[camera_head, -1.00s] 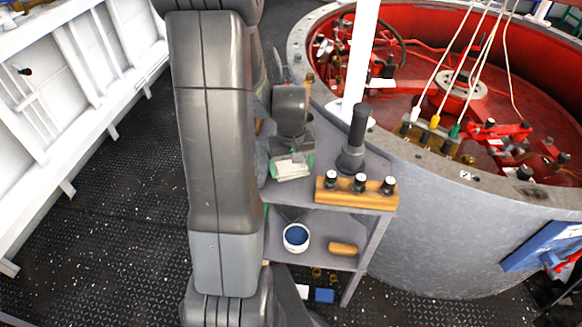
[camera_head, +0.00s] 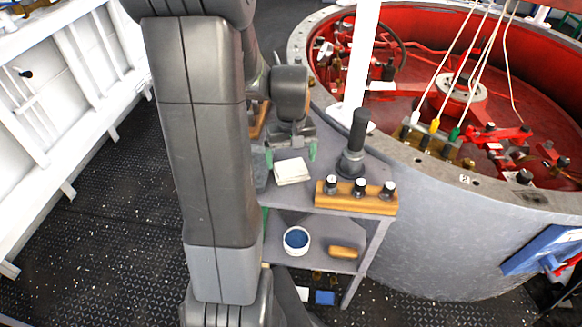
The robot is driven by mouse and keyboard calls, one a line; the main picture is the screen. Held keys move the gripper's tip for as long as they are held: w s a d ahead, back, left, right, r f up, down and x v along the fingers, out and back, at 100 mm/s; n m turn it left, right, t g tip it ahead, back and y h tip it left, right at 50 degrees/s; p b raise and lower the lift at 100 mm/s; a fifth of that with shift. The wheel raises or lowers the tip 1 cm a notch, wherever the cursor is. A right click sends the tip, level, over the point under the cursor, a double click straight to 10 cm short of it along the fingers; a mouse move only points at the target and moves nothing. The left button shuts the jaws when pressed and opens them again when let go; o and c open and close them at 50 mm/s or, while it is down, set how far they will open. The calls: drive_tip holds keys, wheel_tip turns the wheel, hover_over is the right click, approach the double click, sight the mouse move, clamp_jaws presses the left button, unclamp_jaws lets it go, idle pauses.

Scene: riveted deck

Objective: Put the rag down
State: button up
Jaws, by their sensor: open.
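A folded cream-white rag (camera_head: 292,171) lies on the top shelf of the grey cart (camera_head: 330,193), left of the wooden block. My gripper (camera_head: 291,156) is just behind the rag in the picture. Its two green-tipped fingers are spread wide, with nothing seen between them. The rag looks apart from the fingers. My arm hides the left part of the cart.
A wooden block with black knobs (camera_head: 357,197) sits at the cart's front right edge, with a dark upright tool (camera_head: 354,146) behind it. A white tub with blue contents (camera_head: 297,240) and a wooden piece (camera_head: 343,252) are on the lower shelf.

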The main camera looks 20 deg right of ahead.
sight(291, 171)
wheel_tip(291, 171, up, 6)
drive_tip(key=shift+r, duration=0.15)
drive_tip(key=shift+d, duration=0.1)
wheel_tip(291, 171, down, 12)
drive_tip(key=shift+f, duration=0.1)
idle(0.7)
drive_tip(key=shift+w, duration=0.1)
